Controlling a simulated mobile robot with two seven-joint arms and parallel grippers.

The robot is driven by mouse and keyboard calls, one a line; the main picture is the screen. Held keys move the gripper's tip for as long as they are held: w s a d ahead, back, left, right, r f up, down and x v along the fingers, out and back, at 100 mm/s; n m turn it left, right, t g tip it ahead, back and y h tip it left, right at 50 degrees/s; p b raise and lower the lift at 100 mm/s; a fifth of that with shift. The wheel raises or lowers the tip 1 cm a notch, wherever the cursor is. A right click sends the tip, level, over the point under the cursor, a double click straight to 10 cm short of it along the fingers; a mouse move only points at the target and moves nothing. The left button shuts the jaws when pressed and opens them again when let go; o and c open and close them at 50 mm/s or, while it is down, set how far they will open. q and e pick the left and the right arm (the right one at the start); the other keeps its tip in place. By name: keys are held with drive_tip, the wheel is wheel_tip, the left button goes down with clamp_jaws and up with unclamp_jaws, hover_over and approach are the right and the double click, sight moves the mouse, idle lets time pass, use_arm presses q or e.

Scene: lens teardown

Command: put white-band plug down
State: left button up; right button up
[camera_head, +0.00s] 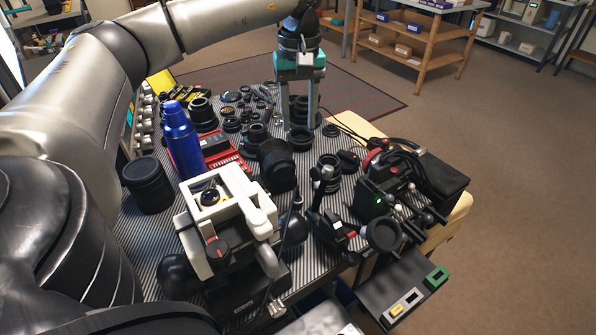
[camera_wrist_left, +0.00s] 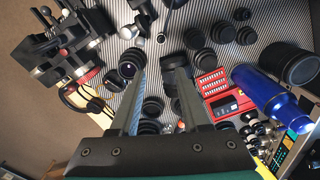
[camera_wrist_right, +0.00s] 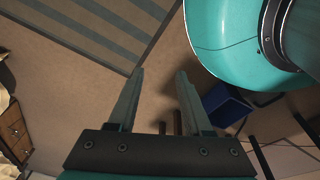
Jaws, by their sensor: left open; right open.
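I cannot pick out a plug with a white band for certain. Many small black lens parts (camera_head: 231,124) lie on the striped mat (camera_head: 140,235). My left gripper (camera_head: 298,128) points down at the far part of the table, open, its two fingers apart around or just above dark round parts. In the left wrist view nothing is clamped between the left fingers (camera_wrist_left: 157,62); a black lens barrel (camera_wrist_left: 130,66) lies near one fingertip. My right gripper (camera_wrist_right: 160,74) is open and empty over the floor in the right wrist view, and does not show in the head view.
A blue bottle (camera_head: 182,142), a black cylinder (camera_head: 148,184) and a red case (camera_head: 222,150) stand on the left. A white-framed device (camera_head: 222,225) is in front. Black equipment (camera_head: 392,190) and a small tray (camera_head: 420,276) sit at the right edge.

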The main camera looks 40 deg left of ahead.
use_arm(q)
drive_tip(key=b, duration=0.4)
hover_over(298, 197)
wheel_tip(298, 197, down, 5)
use_arm(e)
drive_tip(key=w+f+b, duration=0.1)
drive_tip(key=w+f, duration=0.2)
drive_tip(key=w, duration=0.1)
use_arm(q)
drive_tip(key=f+b, duration=0.3)
drive_tip(key=f, duration=0.7)
drive_tip(key=shift+w, duration=0.2)
drive_tip(key=shift+f+b, duration=0.6)
drive_tip(key=shift+f, duration=0.45)
drive_tip(key=f+b, duration=0.1)
drive_tip(key=f, duration=0.2)
drive_tip(key=shift+s+f+b, duration=0.1)
drive_tip(key=shift+s+b, duration=0.2)
drive_tip(key=shift+b, duration=0.1)
drive_tip(key=shift+f, duration=0.65)
use_arm(e)
drive_tip(key=w+a+r+t, duration=0.1)
drive_tip(key=w+r, duration=0.1)
drive_tip(key=r, duration=0.4)
drive_tip(key=w+a+r, duration=0.1)
drive_tip(key=w+r, duration=0.2)
drive_tip(key=r, duration=0.3)
drive_tip(key=shift+w+a+r+t, duration=0.3)
drive_tip(key=shift+a+t, duration=0.1)
